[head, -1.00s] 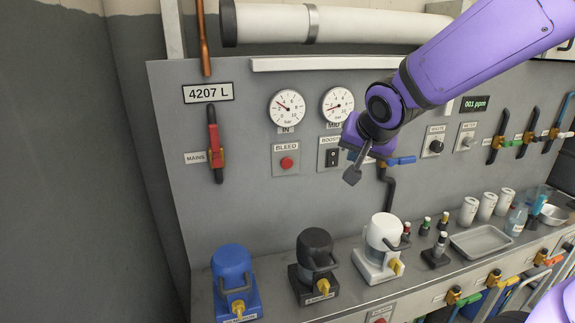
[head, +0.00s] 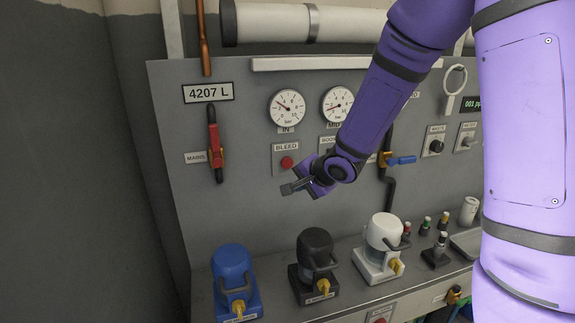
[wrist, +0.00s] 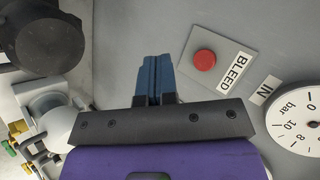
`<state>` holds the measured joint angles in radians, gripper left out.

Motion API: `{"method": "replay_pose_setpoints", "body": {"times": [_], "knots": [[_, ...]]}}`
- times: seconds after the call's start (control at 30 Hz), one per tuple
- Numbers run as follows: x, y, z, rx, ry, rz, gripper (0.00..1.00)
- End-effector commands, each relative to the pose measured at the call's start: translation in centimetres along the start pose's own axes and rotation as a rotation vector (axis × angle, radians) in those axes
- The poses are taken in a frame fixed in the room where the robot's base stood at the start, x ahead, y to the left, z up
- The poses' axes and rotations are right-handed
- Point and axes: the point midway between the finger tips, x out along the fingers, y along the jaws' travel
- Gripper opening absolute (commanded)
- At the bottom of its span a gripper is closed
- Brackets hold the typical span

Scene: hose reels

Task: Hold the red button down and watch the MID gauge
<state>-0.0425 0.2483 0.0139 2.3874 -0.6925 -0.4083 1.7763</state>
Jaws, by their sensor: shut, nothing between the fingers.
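The red button (head: 287,162) sits on a grey plate labelled BLEED, on the grey panel. It also shows in the wrist view (wrist: 205,60), up and right of my fingers.
The IN gauge (head: 286,108) is left of the MID gauge. A red-handled MAINS valve (head: 214,146) is at left. Blue (head: 232,275), black (head: 315,258) and white (head: 381,240) canisters stand on the bench below. My arm covers much of the right side.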

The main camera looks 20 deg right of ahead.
Motion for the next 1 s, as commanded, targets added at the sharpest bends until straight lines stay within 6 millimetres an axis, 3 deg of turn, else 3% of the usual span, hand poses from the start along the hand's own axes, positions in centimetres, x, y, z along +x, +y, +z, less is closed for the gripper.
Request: {"method": "replay_pose_setpoints", "body": {"times": [0.47,1.0], "knots": [[0.4,-0.2,-0.2,0.002,-0.001,0.000,0.00],[4.7,-3.3,-3.5,0.003,0.001,0.001,0.00]]}}
